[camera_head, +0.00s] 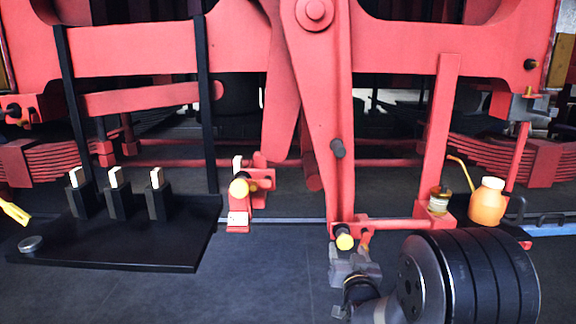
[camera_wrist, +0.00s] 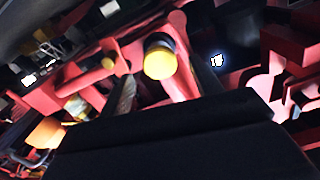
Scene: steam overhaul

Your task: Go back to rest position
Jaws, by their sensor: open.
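My gripper (camera_head: 352,262) is at the lower middle of the head view, at the foot of the red lever (camera_head: 318,110). It is open. A yellow-ended pin (camera_head: 344,240) sits on the red linkage just above it. In the wrist view a yellow round end (camera_wrist: 159,60) shows close ahead, beyond the dark gripper body that fills the bottom. I cannot tell whether the fingers touch it. My arm (camera_head: 470,280) fills the lower right of the head view.
A black tray (camera_head: 130,255) with several pale-topped black blocks stands at left. A red stand with a yellow knob (camera_head: 240,187) is left of the lever. An orange oil can (camera_head: 487,203) and a small jar (camera_head: 439,201) are at right. The floor (camera_head: 270,280) between tray and gripper is clear.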

